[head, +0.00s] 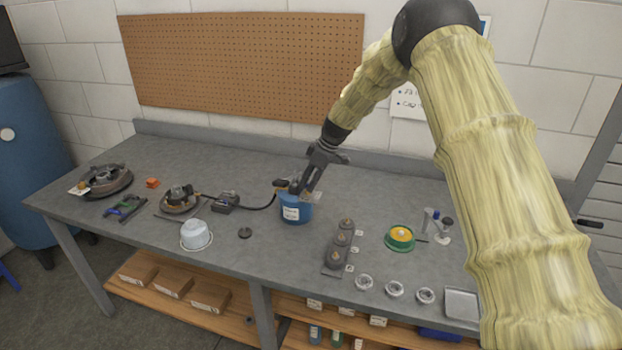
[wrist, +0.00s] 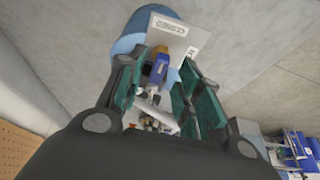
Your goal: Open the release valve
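My gripper (head: 302,188) points down over the blue tub (head: 296,212) near the middle of the bench. Between the pads show a blue part (wrist: 158,68), a silvery piece (wrist: 150,112) and a white printed card (wrist: 172,42). I cannot tell whether the pads touch any of them. I cannot make out a release valve for certain. A black hose (head: 262,207) runs from a dark grey device (head: 226,202) toward the tub.
Left on the bench (head: 420,190) are round hub parts (head: 180,198), a white cup (head: 196,235) and an orange block (head: 152,183). A pegboard (head: 240,65) hangs behind.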

